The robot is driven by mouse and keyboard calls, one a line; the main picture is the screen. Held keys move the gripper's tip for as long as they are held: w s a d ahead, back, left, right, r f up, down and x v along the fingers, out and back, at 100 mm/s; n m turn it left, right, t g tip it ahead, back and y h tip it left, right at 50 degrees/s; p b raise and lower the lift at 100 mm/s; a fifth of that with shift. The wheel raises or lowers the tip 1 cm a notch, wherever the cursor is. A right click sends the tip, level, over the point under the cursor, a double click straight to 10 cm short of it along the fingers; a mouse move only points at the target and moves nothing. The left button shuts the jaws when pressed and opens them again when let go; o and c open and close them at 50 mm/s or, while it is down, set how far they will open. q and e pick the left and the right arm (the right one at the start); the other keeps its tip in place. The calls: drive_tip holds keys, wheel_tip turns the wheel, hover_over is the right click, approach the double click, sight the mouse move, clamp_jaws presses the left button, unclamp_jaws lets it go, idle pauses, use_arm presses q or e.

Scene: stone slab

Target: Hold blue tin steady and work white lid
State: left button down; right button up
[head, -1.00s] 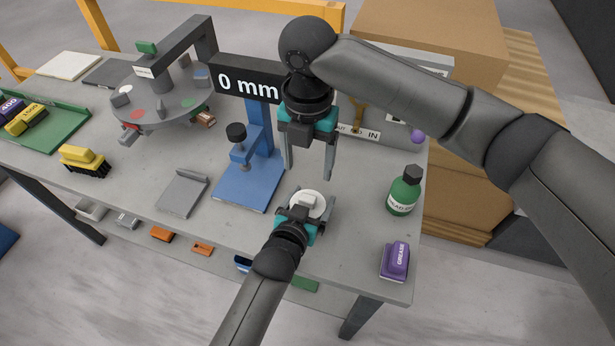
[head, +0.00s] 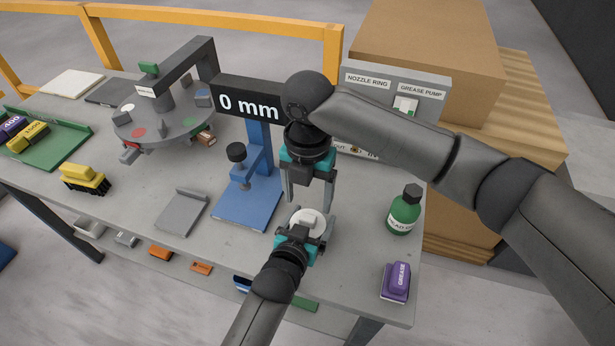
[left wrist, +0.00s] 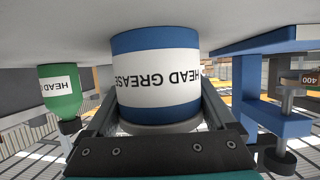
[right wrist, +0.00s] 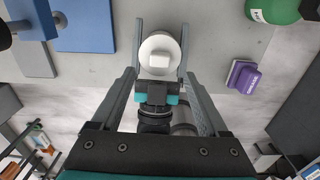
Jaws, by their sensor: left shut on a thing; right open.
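The blue tin (left wrist: 155,85), with a white "HEAD GREASE" label, appears upside down in the left wrist view. It stands on the slab near the front edge, and my left gripper (head: 307,232) is shut around it from the front. The round white lid (head: 309,219) with a raised square knob sits on top; it also shows in the right wrist view (right wrist: 160,48). My right gripper (head: 309,198) points down above the lid, open, with one finger on either side of it in the right wrist view. I cannot tell whether the fingers touch the lid.
A blue press stand (head: 250,205) with a "0 mm" display (head: 248,105) stands left of the tin. A green bottle (head: 405,212) and a purple grease block (head: 396,281) are to the right. A rotary table (head: 165,122) is at back left.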

sight(308, 217)
drive_tip(key=shift+f, duration=3.2)
clamp_jaws()
